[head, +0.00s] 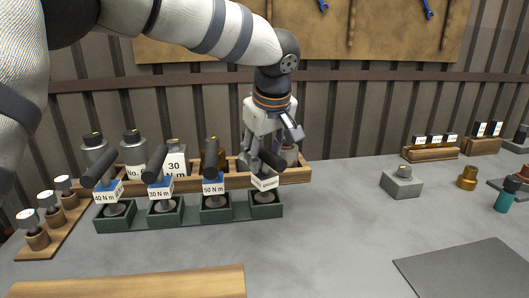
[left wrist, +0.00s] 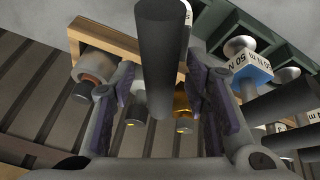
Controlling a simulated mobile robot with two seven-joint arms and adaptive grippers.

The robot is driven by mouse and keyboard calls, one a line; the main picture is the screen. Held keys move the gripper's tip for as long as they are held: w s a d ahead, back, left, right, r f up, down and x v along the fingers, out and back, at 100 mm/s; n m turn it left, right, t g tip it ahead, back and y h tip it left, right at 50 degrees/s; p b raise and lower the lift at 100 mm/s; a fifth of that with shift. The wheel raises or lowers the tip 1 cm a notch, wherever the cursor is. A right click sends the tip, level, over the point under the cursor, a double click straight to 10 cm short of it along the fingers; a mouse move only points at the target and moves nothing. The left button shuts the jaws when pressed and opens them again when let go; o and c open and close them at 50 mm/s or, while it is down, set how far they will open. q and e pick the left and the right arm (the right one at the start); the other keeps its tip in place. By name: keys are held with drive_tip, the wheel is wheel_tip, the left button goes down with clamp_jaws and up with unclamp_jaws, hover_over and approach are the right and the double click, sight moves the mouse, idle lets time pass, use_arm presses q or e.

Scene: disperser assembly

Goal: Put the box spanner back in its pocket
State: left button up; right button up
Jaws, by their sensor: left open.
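A dark-handled tool (head: 272,160) with a white label stands tilted at the rightmost green pocket (head: 266,211). It looks like the box spanner, but its label is too small to read. My left gripper (head: 262,158) is beside and behind its handle. In the left wrist view the dark handle (left wrist: 160,50) lies between the two open fingers of my left gripper (left wrist: 160,90), with gaps on both sides. The tool's lower end is partly hidden in the pocket. My right gripper is not in view.
Three tools with blue blocks, labelled 40 (head: 105,187), 30 (head: 158,186) and 50 N m (head: 212,182), stand close on the left. A wooden rack (head: 293,174) with bottles runs behind. A grey block (head: 401,183) stands right. The bench centre is clear.

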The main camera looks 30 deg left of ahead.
use_arm(q)
drive_tip(key=p+v, duration=0.1)
drive_tip(key=v, duration=1.1)
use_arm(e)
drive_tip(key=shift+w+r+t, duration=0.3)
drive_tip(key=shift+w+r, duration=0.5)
